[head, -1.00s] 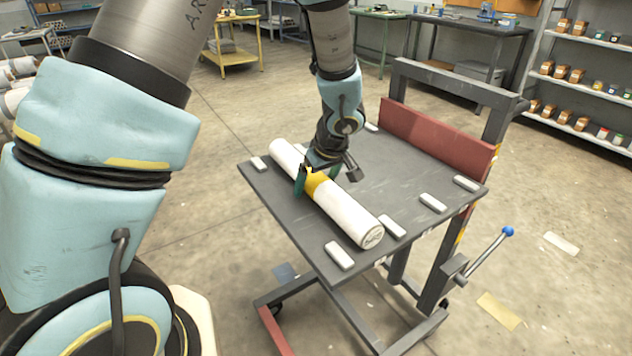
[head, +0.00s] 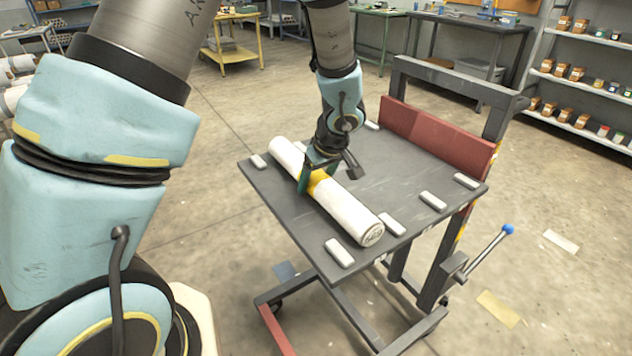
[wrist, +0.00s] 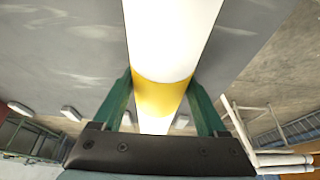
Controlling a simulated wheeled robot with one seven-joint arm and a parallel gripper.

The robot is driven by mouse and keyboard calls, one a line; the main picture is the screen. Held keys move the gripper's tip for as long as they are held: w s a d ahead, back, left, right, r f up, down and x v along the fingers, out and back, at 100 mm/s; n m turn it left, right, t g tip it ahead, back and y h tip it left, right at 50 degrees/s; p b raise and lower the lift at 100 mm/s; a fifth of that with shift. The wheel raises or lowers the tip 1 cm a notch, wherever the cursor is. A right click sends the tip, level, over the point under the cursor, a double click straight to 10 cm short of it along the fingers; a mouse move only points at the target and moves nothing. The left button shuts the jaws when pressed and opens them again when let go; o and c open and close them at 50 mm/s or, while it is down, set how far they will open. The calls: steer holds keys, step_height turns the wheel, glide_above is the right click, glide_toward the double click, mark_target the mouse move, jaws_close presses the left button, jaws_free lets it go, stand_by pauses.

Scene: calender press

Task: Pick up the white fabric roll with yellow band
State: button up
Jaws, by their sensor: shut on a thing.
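The white fabric roll (head: 349,211) lies along the left side of a dark cart top (head: 395,172). Its yellow band (head: 317,180) is around the middle. My gripper (head: 310,182) is over the band with its green fingers on either side of the roll. In the wrist view the roll (wrist: 170,35) runs between the two fingers of my gripper (wrist: 165,100), and the yellow band (wrist: 160,97) shows between them. My gripper is shut on the roll. The roll appears to be at the cart top; I cannot tell whether it touches it.
Several small pale blocks, such as one at the front corner (head: 339,253), sit along the cart top's edges. A red board (head: 435,135) and dark upright frame (head: 500,120) stand at the cart's back right. A blue-knobbed lever (head: 490,252) sticks out right.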

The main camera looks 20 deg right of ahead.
jaws_close()
steer(key=shift+r, duration=0.1)
